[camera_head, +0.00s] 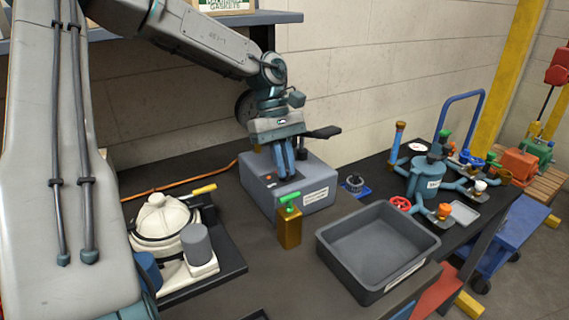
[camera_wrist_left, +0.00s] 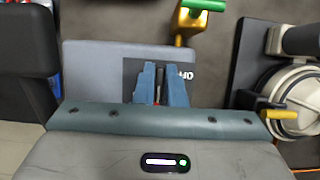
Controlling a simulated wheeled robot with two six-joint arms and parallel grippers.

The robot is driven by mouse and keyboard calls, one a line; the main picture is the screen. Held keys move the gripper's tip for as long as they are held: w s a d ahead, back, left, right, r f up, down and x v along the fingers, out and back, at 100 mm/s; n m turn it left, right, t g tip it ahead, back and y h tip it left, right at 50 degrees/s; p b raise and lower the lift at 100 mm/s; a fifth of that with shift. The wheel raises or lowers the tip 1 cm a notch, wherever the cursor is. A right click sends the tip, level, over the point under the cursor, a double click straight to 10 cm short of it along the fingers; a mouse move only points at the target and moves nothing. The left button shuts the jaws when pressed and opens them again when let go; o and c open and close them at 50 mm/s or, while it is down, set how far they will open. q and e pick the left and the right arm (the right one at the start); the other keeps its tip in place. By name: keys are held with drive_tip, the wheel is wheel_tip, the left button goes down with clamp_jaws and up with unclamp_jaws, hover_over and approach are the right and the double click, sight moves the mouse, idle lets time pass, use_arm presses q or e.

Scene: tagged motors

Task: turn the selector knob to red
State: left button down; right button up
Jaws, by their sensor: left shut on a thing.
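A grey control box (camera_head: 318,193) stands on the dark bench, with a pale label on its front. Its dark top panel (camera_wrist_left: 133,75) shows in the left wrist view, with lettering that seems to read OFF. A small red-orange mark shows on the panel in the head view. My left gripper (camera_head: 285,170) points down onto the box top. In the left wrist view, its blue fingers (camera_wrist_left: 160,88) are close together, shut on the selector knob, which they mostly hide. A thin reddish strip shows between them. I cannot read the knob's setting. My right gripper is not in view.
A white, domed machine (camera_head: 160,218) is at left. A teal pot with valves (camera_head: 428,178) stands at right. A shelf (camera_head: 290,17) hangs behind.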

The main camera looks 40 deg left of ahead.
use_arm(q)
drive_tip(key=c, duration=1.5)
unclamp_jaws()
